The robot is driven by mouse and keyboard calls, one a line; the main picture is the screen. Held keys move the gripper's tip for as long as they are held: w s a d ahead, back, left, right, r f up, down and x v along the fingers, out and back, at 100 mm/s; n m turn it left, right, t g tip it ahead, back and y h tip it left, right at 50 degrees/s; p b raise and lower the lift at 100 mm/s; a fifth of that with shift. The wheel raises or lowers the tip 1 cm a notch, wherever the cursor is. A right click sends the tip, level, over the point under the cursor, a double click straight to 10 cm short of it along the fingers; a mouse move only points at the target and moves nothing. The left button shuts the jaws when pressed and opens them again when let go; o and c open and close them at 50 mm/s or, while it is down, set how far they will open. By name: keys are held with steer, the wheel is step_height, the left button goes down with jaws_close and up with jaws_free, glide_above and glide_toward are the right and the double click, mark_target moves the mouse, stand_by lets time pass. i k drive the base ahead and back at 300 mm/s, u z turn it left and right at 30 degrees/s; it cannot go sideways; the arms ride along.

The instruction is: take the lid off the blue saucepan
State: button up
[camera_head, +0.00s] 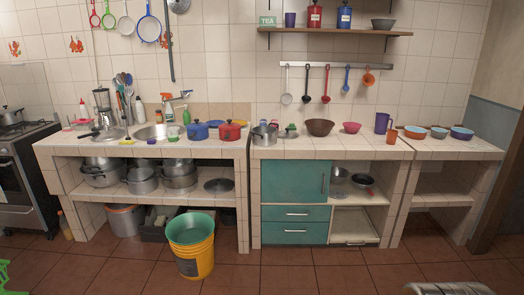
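The blue saucepan (197,132) stands on the tiled counter (150,149), right of the sink. It is small at this distance. Its top looks covered by a blue lid, but the edge between lid and pan is hard to make out. My gripper is not in view.
A yellow bucket (192,250) with a green basin (190,228) stands on the floor before the counter. The tiled floor (335,272) right of the bucket is clear.

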mark_target(198, 126)
steer(key=u, duration=0.2)
steer(key=i, duration=1.45)
steer(key=u, duration=0.5)
steer(key=i, duration=0.75)
steer(key=u, duration=0.6)
steer(key=i, duration=1.55)
steer(key=u, duration=0.45)
